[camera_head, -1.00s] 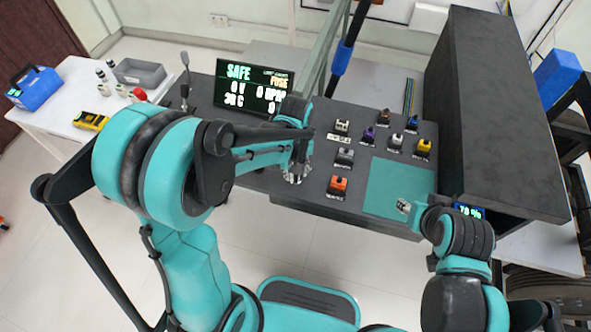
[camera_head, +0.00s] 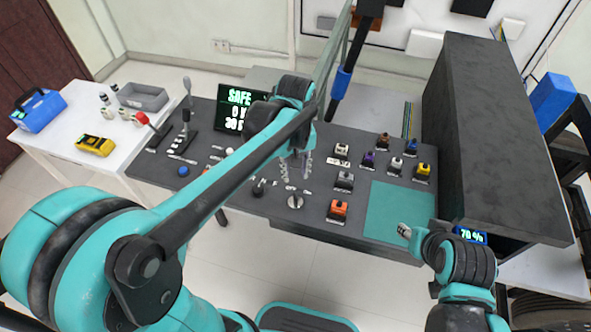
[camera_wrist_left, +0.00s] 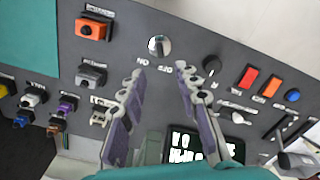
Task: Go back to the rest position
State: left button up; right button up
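My left gripper (camera_head: 297,167) hangs over the middle of the dark control desk (camera_head: 262,209), with its fingers apart and nothing between them. In the left wrist view its two fingers (camera_wrist_left: 160,88) are clearly spread above the panel. A round silver knob (camera_head: 295,201) sits in front of the gripper, apart from it, and also shows in the wrist view (camera_wrist_left: 159,45). My right gripper (camera_head: 404,230) is at the front edge of the teal mat (camera_head: 398,205); it is small and mostly hidden by its wrist, so its finger gap is unclear.
A screen reading SAFE (camera_head: 232,110) stands behind my left arm. Several coloured blocks, including an orange one (camera_head: 338,209), sit right of the left gripper. A tall dark box (camera_head: 490,140) bounds the right. A white table (camera_head: 65,145) stands left.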

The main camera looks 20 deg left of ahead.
dwell(0.4)
pick_arm(q)
jog(key=s+a+m+t, duration=0.5)
jog(key=s+t, duration=0.2)
jog(key=s, duration=0.3)
jog(key=shift+s+r+m, duration=0.15)
jog(key=shift+r+m, duration=0.25)
jog(key=shift+r, duration=0.05)
